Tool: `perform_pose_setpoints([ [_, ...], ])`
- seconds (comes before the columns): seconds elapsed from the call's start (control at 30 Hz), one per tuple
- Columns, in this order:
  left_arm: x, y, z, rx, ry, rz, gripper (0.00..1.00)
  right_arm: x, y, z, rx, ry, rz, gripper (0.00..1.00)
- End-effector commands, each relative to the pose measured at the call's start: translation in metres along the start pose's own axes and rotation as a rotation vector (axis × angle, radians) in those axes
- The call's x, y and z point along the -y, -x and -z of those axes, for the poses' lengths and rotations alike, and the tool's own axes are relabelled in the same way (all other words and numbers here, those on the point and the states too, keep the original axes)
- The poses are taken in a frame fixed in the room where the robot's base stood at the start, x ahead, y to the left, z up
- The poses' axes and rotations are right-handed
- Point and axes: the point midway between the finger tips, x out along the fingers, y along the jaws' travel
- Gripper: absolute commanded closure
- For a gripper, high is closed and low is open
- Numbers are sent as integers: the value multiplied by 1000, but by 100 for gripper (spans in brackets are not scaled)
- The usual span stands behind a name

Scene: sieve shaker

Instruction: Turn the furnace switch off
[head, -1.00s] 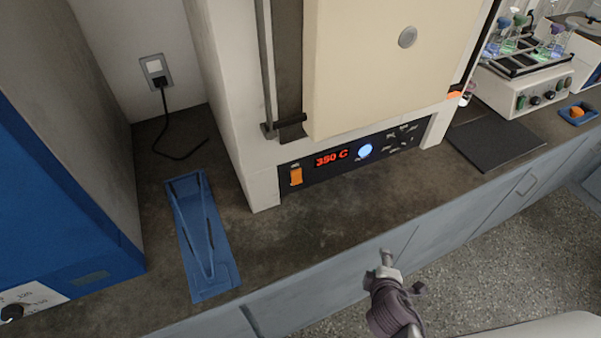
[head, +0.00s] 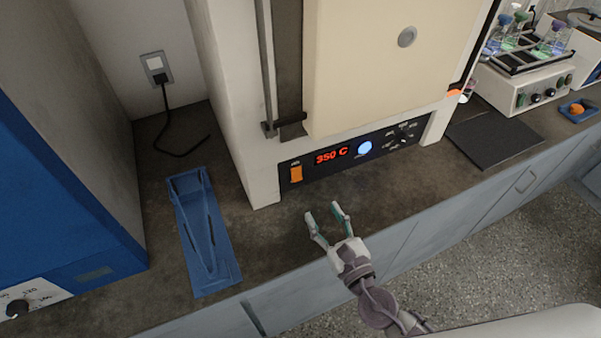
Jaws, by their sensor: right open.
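The furnace (head: 385,70) stands on the dark counter with its cream door closed. Its black control panel (head: 385,143) runs along the bottom front, with a red display (head: 331,155) reading 350 C and a lit round blue-white button (head: 365,148). The orange furnace switch (head: 296,174) is at the panel's left end. My right gripper (head: 324,213) is open and empty, above the counter in front of the furnace. It is below and slightly right of the switch, apart from it. My left gripper is not in view.
A blue tray (head: 205,235) lies on the counter left of the furnace. A blue machine (head: 60,215) stands at far left. A dark mat (head: 494,138) and a shaker with flasks (head: 530,85) are at right. A black cord (head: 168,135) hangs from the wall outlet.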

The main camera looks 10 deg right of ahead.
Motion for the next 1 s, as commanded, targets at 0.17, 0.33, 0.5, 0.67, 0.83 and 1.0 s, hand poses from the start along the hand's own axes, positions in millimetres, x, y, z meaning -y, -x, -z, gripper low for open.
perform_pose_setpoints([
  [0.17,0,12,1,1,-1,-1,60,1,-34,-5,5,-5,4,48],
  [0.33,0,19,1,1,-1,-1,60,1,-72,-4,3,-6,4,48],
  [0.5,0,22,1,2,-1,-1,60,1,-103,-3,3,-7,3,48],
  [0.67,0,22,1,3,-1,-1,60,1,-121,-2,2,-7,3,48],
  [0.83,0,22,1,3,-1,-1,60,1,-128,-1,1,-8,3,48],
  [1.0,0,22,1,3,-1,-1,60,1,-129,-1,1,-8,3,48],
])
